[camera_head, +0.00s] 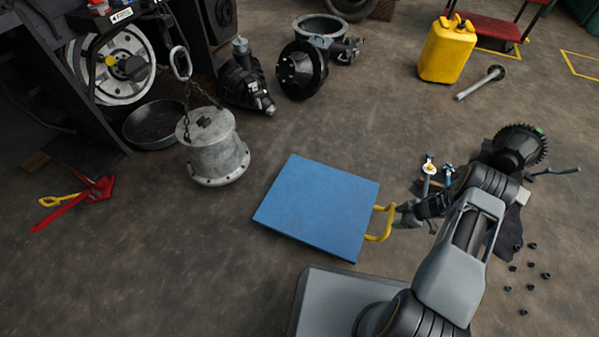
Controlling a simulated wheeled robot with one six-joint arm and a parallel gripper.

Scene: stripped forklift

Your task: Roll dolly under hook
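The dolly (317,206) is a flat blue platform low over the floor in the middle of the view, with a yellow handle (386,236) on its right side. My gripper (399,216) is at this handle, its fingertips at or against the yellow bar. I cannot tell whether the fingers are closed on it. A chain with a large steel link (181,63) rises from a grey flanged cylinder (214,146) left of the dolly. No separate hook shape is clear; I cannot tell whether the cylinder hangs or stands.
A black round pan (155,124) lies behind the cylinder, beside the dark forklift body. A red jack (78,201) is at left. Dark machine parts (302,69) and a yellow canister (447,49) stand at the back. A gear part (519,147) and several nuts lie at right. Floor between dolly and cylinder is clear.

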